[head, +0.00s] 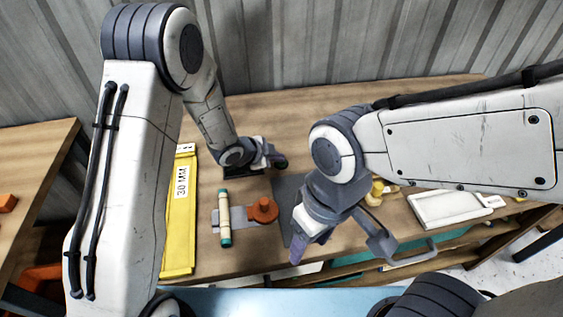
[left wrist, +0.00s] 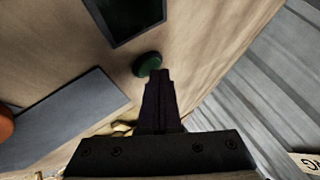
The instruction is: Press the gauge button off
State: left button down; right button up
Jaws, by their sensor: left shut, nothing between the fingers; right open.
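The round gauge button (left wrist: 147,64) is dark green and sits on the wooden surface beside a black rectangular panel (left wrist: 130,18) in the left wrist view. The button also shows in the head view (head: 281,163), beside my left gripper (head: 270,153). My left gripper is shut and empty. In the left wrist view its fingertips (left wrist: 158,74) overlap the button's lower right edge; I cannot tell whether they touch it. My right gripper (head: 311,243) is open and empty, low over the front of the bench.
A yellow board (head: 181,218) marked 30 MM lies at the left. A cream rod with teal ends (head: 224,215) and an orange knob (head: 263,209) are near the middle. A grey plate (head: 288,190) lies between the grippers. A white tray (head: 450,208) is at the right.

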aim_at(278, 164)
pick_arm(q)
jog(key=shift+f, duration=0.1)
dwell(0.3)
jog(key=shift+a+r+p, duration=0.1)
jog(key=shift+r+p, duration=0.25)
jog(key=shift+p, duration=0.05)
jog(key=shift+r, duration=0.1)
notch_tip(278, 164, up, 6)
jog(key=p, duration=0.5)
dwell(0.4)
